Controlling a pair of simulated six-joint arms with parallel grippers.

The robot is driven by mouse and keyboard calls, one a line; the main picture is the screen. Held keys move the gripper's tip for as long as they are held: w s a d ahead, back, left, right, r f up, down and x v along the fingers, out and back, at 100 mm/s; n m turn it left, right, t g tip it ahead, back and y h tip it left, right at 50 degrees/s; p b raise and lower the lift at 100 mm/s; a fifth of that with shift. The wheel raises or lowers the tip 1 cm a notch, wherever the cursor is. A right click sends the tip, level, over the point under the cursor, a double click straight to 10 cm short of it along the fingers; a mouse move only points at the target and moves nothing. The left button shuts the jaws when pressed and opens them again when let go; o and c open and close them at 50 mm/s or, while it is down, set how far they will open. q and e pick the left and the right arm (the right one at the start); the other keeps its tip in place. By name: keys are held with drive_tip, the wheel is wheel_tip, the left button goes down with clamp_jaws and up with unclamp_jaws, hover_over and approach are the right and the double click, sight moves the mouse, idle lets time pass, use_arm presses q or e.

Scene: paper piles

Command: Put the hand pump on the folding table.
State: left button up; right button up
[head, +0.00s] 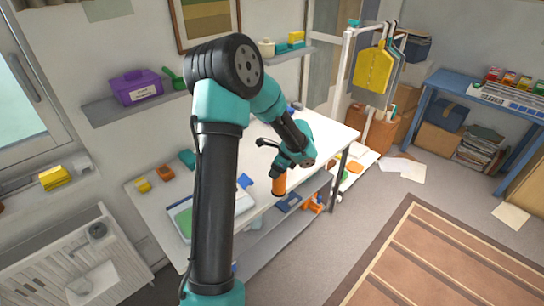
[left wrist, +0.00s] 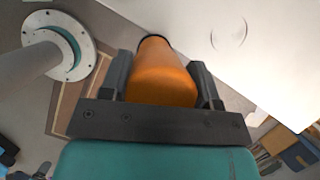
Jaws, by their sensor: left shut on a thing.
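My left gripper (head: 282,170) is shut on an orange cylinder, which I take to be the hand pump (head: 279,183). In the head view its orange body hangs below the gripper at the front edge of a white-topped table (head: 325,140). In the left wrist view the orange body (left wrist: 162,75) sits between the two dark fingers, with a dark rim at its far end. The white tabletop (left wrist: 250,45) shows beside it there. I cannot tell whether the pump touches the table, nor whether this is the folding table. My right gripper is not in view.
A tray with a green item (head: 182,222), a blue item (head: 245,181) and small orange and yellow things stand on the white table's left part. A lower shelf (head: 262,238) holds more items. A blue table (head: 460,95) stands at the right. Papers (head: 403,170) lie on the floor.

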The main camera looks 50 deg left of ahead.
use_arm(q)
drive_tip(key=shift+a, duration=0.15)
drive_tip(key=w+a+f, duration=0.1)
drive_tip(key=w+a, duration=0.9)
drive_tip(key=a, duration=0.1)
drive_tip(key=shift+a+f, duration=0.25)
drive_tip(key=shift+w+a+f, duration=0.1)
drive_tip(key=shift+f, duration=0.8)
drive_tip(key=shift+w+a+f, duration=0.1)
drive_tip(key=shift+f, duration=0.9)
drive_tip(key=o, duration=1.5)
